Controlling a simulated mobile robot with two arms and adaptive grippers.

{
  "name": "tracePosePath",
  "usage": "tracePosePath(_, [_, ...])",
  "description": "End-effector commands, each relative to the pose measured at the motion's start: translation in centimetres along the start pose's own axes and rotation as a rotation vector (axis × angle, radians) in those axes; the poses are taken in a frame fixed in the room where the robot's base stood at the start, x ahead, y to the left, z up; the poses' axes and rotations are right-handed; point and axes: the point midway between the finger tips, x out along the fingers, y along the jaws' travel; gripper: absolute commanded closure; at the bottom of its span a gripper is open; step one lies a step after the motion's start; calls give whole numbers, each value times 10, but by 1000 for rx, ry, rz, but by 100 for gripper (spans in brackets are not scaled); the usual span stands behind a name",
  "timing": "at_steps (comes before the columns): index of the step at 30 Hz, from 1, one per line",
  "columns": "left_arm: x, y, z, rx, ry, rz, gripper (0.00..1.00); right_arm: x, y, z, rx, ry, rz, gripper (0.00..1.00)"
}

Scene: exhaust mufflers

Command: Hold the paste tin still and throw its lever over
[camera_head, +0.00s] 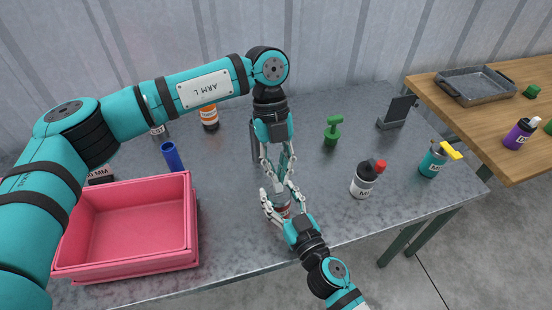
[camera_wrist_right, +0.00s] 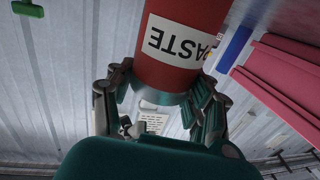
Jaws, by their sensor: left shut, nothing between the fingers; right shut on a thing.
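The paste tin (camera_head: 283,209) stands near the front middle of the metal table, mostly hidden by my grippers. In the right wrist view the tin (camera_wrist_right: 182,60) is red with a white label reading PASTE, upside down in that picture. My right gripper (camera_head: 281,198) is shut on the tin from the front, one finger on each side. My left gripper (camera_head: 277,177) points down from above, its fingers shut and empty just over the tin's top. I cannot make out the tin's lever, and whether the left fingers touch it is unclear.
A pink bin (camera_head: 130,222) stands to the left, with a blue cylinder (camera_head: 171,156) behind it. An orange-labelled bottle (camera_head: 209,117) is behind.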

Motion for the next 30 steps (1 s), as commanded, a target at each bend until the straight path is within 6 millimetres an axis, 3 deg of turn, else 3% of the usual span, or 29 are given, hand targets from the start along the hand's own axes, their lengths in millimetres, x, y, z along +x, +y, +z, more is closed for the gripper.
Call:
tracePosePath(15, [-65,-1,53,-2,-1,-2,100,0,0,0,0,1,0,83])
tracePosePath(30, [-75,0,62,1,0,-1,100,0,0,0,0,1,0,83])
